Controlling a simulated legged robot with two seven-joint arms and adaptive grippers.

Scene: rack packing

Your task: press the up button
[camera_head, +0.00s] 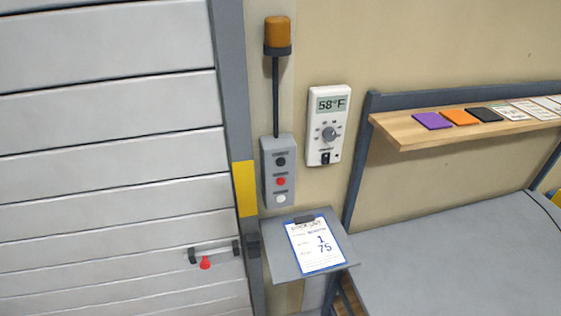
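A grey control box (264,172) is fixed to the wall just right of the door frame. It has three round buttons in a column: a black button (280,161) at the top, a red button (281,181) in the middle and a white button (281,198) at the bottom. The small labels above them are too small to read, so I cannot tell which is marked up. Neither of my grippers is in view.
A closed slatted door (110,110) fills the left, with a handle (213,248). An orange lamp (278,33) stands above the box. A thermostat (328,150) hangs to its right. A small shelf with a clipboard (317,245) juts out below. A grey table (450,260) stands right.

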